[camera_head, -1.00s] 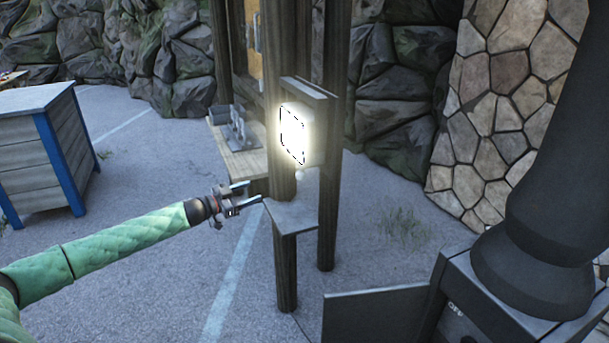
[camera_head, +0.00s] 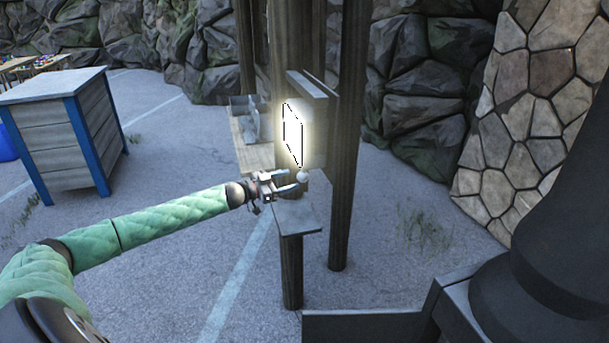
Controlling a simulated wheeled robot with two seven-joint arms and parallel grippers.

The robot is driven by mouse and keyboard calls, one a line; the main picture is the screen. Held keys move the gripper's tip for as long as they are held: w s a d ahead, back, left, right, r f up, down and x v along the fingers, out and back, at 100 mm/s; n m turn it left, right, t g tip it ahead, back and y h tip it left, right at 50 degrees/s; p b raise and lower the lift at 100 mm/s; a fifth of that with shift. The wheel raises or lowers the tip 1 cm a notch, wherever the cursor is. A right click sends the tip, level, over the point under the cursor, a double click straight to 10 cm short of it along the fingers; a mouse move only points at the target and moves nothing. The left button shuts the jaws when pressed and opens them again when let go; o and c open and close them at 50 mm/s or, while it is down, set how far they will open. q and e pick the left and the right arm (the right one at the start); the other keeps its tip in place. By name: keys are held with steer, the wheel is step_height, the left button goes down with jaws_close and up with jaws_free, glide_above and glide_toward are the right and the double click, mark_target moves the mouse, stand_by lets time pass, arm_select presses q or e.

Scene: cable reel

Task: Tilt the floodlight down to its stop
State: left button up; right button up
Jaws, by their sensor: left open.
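The floodlight (camera_head: 293,135) is a lit, glowing white panel on a board between dark wooden posts, its face turned to the left. A small pale ball-shaped knob (camera_head: 303,176) sits at its lower edge. My left gripper (camera_head: 298,181) is open, its two fingers pointing right, with the tips right by the knob just below the panel. I cannot tell whether the fingers touch the knob or stand around it. My right gripper is not in view.
A small grey shelf (camera_head: 296,218) on a post stands just below my left gripper. A wooden bench (camera_head: 250,155) with grey metal brackets is behind. A blue-edged crate (camera_head: 60,130) stands left. A dark stove-like body (camera_head: 540,240) fills the right front. Open pavement lies between.

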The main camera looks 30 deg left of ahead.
mark_target(298, 177)
arm_select(q)
steer(key=p+x, duration=0.1)
steer(key=x, duration=0.2)
steer(key=shift+w+d, duration=0.15)
steer(key=shift+w, duration=0.05)
steer(key=shift+w+d+r+p, duration=0.1)
steer(key=shift+w+d+p, duration=0.05)
steer(key=shift+w+p, duration=0.15)
steer(key=shift+w+d+p, duration=0.25)
steer(key=shift+w+p, duration=0.1)
steer(key=shift+w, duration=0.15)
steer(key=shift+w+d+f, duration=0.2)
steer(key=shift+w+d, duration=0.15)
steer(key=shift+w, duration=0.2)
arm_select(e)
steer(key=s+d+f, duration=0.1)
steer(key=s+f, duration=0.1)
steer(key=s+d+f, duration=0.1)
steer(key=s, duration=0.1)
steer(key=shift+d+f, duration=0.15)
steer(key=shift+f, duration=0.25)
arm_select(q)
jaws_close()
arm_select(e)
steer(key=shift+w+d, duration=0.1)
